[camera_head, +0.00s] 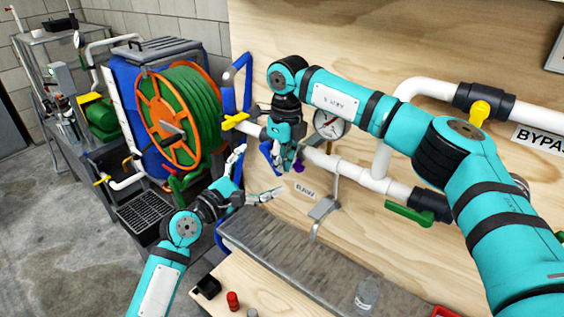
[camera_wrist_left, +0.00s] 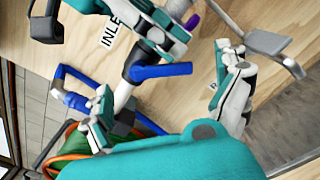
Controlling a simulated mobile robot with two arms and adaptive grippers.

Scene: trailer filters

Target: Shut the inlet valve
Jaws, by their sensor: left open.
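The inlet valve has a blue lever handle (camera_wrist_left: 162,71) on a dark body (camera_wrist_left: 134,58) of the white pipe, close to a partly covered label (camera_wrist_left: 108,30) reading "INLE". In the head view the blue handle (camera_head: 268,154) shows beside my right gripper (camera_head: 286,150), which hangs in front of the pipe and hides part of the valve. Contact between them cannot be told. My left gripper (camera_head: 253,176) is open and empty, below and left of the valve. Its spread fingers flank the valve area in the left wrist view (camera_wrist_left: 170,100).
A pressure gauge (camera_head: 331,122) sits right of my right gripper. A yellow handle (camera_head: 236,121), a green handle (camera_head: 410,213) and a yellow bypass handle (camera_head: 479,112) are on the piping. A hose reel (camera_head: 180,113) stands left. A grey bracket (camera_head: 324,207) sticks out below the pipe.

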